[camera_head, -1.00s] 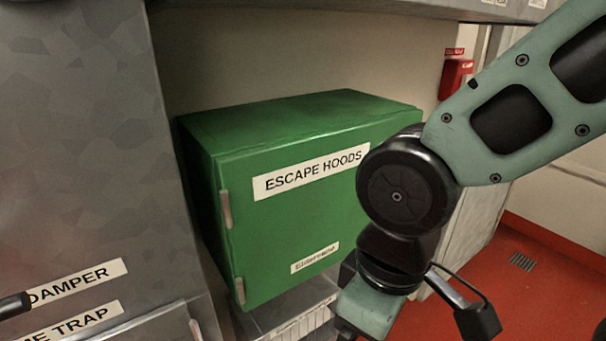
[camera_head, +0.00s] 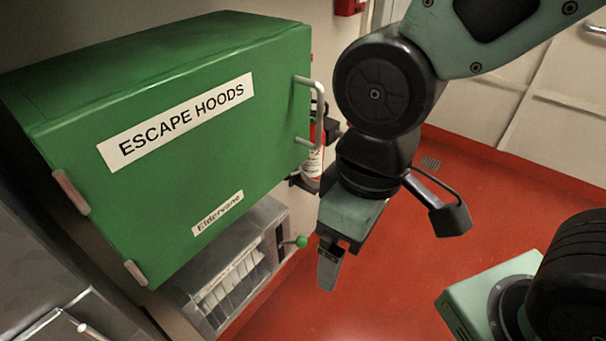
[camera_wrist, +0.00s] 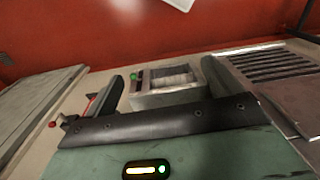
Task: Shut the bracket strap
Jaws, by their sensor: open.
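A red and white fire extinguisher (camera_head: 313,163) stands upright in a black wall bracket (camera_head: 301,183) behind the right end of the green cabinet. In the head view a black bracket part (camera_head: 331,131) sticks out to the right. The cabinet and its handle hide much of the extinguisher, and I cannot tell how the strap lies. My gripper (camera_head: 328,268) points down, open and empty, in front of the bracket and lower than it. In the wrist view its two dark fingers stand apart, with a grey unit visible between them.
The green "ESCAPE HOODS" cabinet (camera_head: 185,150) has a protruding handle (camera_head: 319,105) near the extinguisher. Below it sits a steel unit (camera_head: 235,262) with a green knob (camera_head: 301,242), also visible in the wrist view (camera_wrist: 165,88).

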